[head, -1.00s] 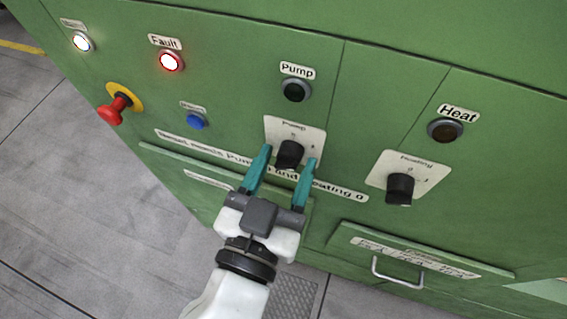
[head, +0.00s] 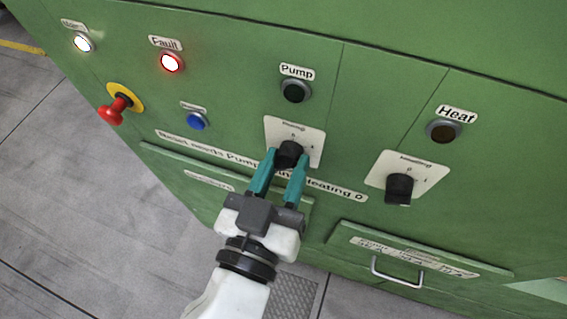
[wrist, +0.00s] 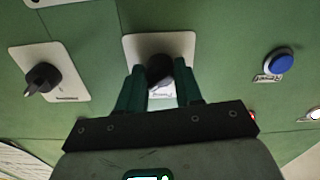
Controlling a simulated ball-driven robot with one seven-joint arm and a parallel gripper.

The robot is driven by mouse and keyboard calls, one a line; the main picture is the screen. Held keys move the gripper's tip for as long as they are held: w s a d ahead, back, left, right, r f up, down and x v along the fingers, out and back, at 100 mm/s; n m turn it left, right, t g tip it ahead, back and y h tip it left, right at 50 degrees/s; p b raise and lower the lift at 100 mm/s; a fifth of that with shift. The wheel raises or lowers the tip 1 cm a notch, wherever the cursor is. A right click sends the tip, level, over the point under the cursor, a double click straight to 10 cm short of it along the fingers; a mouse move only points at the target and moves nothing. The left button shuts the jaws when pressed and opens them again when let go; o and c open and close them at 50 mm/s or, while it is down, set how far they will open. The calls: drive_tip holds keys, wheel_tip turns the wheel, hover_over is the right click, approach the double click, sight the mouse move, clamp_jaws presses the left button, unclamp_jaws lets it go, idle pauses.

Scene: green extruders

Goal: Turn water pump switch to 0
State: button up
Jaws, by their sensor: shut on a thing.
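The pump switch is a black rotary knob (head: 289,152) on a white plate (head: 310,141), below the dark Pump lamp (head: 295,90) on the green cabinet. My gripper (head: 286,160), with teal fingers, is shut on this knob, one finger on each side. In the wrist view the knob (wrist: 160,70) sits between the fingertips, and the plate (wrist: 183,43) shows around it. The fingers cover part of the knob, and its exact pointing direction is hard to read.
A second black knob (head: 399,188) stands to the right, below the dark Heat lamp (head: 444,131). To the left are a blue button (head: 197,121), a red emergency button (head: 112,109) and the lit red Fault lamp (head: 171,62). A drawer handle (head: 397,273) sticks out lower right.

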drive_tip(key=n+p, duration=0.2)
drive_tip(key=n, duration=0.3)
drive_tip(key=shift+r, duration=0.15)
drive_tip(key=n+p, duration=0.2)
drive_tip(key=n, duration=0.3)
drive_tip(key=shift+n+p, duration=0.3)
drive_tip(key=shift+n, duration=0.1)
drive_tip(key=o, duration=1)
drive_tip(key=shift+s, duration=0.1)
drive_tip(key=b+v, duration=0.2)
drive_tip(key=v, duration=0.8)
drive_tip(key=shift+s+a+b, duration=0.1)
drive_tip(key=shift+s+b, duration=0.2)
